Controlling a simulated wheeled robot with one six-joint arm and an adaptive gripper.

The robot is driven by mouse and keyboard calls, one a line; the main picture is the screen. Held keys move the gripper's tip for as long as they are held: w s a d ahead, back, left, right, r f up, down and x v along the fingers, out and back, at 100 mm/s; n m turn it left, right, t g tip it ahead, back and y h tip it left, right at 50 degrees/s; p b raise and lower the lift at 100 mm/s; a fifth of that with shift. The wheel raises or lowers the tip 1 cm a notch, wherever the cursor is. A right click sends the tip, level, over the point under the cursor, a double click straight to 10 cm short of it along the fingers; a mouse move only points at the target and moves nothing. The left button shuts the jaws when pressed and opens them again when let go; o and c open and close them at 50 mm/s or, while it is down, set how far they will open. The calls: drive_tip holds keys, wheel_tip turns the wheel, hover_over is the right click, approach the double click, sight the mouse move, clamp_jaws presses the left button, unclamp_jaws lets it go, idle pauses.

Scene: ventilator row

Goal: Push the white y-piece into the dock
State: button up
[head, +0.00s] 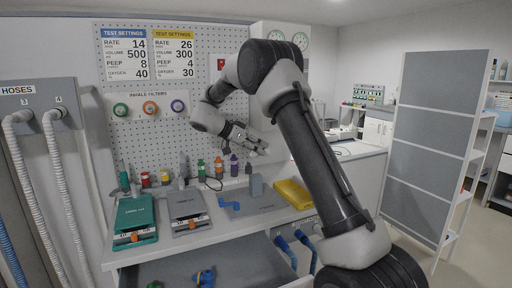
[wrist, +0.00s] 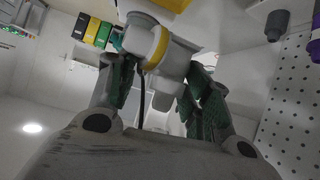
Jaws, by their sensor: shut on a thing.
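My gripper (head: 246,138) is held out above the back of the bench, in front of the pegboard. In the wrist view my gripper (wrist: 160,75) is shut on a white y-piece (wrist: 178,55) with a yellow band, one green-padded finger on each side. A thin dark cord hangs beside the piece. In the head view the piece is too small to make out clearly at the fingertips. A grey upright block (head: 256,186) stands on the bench below my gripper; I cannot tell whether it is the dock.
An open drawer (head: 225,262) juts out in front. A grey panelled screen (head: 434,150) stands right.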

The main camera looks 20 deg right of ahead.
drive_tip(key=shift+a+f+g, duration=0.15)
drive_tip(key=shift+a+g, duration=0.05)
drive_tip(key=shift+g, duration=0.1)
hover_over(255, 176)
drive_tip(key=shift+w+d+f, duration=0.1)
drive_tip(key=shift+f, duration=2.7)
drive_tip(key=shift+f, duration=1.1)
drive_tip(key=o, duration=1.5)
